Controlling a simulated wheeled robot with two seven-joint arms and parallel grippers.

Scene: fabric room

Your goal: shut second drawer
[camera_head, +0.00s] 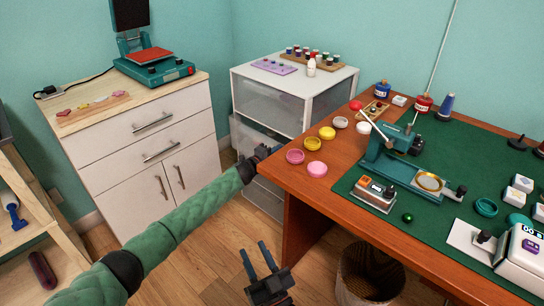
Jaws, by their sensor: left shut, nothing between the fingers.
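A white drawer unit (345,77) with translucent drawers stands in the corner behind the desk. Its top drawer (268,106) looks flush. The second drawer (243,133) below it juts out a little to the left past the upper one. My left gripper (268,150) is shut and empty, at the second drawer's front near the desk's corner. Whether it touches the drawer cannot be told. The arm and desk hide part of the lower drawers. My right gripper (257,260) is open and empty, low over the floor in front of the desk.
The wooden desk (292,178) with a green mat and several small tools and paint pots is close right of my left gripper. A white cabinet (109,147) bearing a heat press (155,68) stands left. A waste basket (352,285) is under the desk. Floor between is clear.

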